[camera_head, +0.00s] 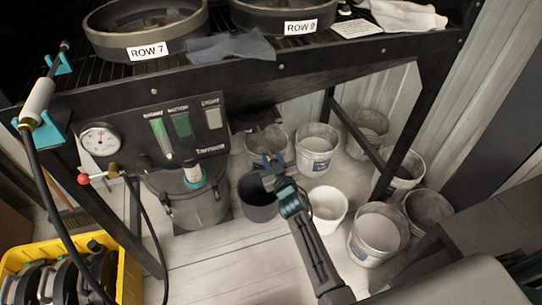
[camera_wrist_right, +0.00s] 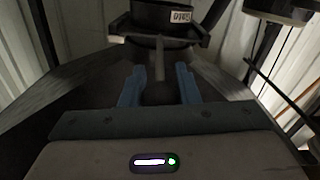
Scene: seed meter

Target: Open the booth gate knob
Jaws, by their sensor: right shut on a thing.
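My right gripper (camera_head: 273,157) reaches up from the lower right, under the front of the black rack. In the right wrist view its two blue fingers (camera_wrist_right: 160,86) stand on either side of a dark rounded knob (camera_wrist_right: 157,92), and they are shut on it. A thin grey stem (camera_wrist_right: 160,60) rises from the knob towards a dark gate housing (camera_wrist_right: 155,38) with a small label. In the head view the dark housing (camera_head: 255,118) hangs under the rack, and the knob itself is too small to make out. My left gripper is not in view.
A black bucket (camera_head: 257,207) stands open below the right gripper. Several white buckets (camera_head: 318,143) stand behind and to the right. A control panel (camera_head: 183,127), a gauge (camera_head: 99,139) and a red-knobbed valve (camera_head: 84,179) are to the left. A yellow crate (camera_head: 130,278) is at lower left.

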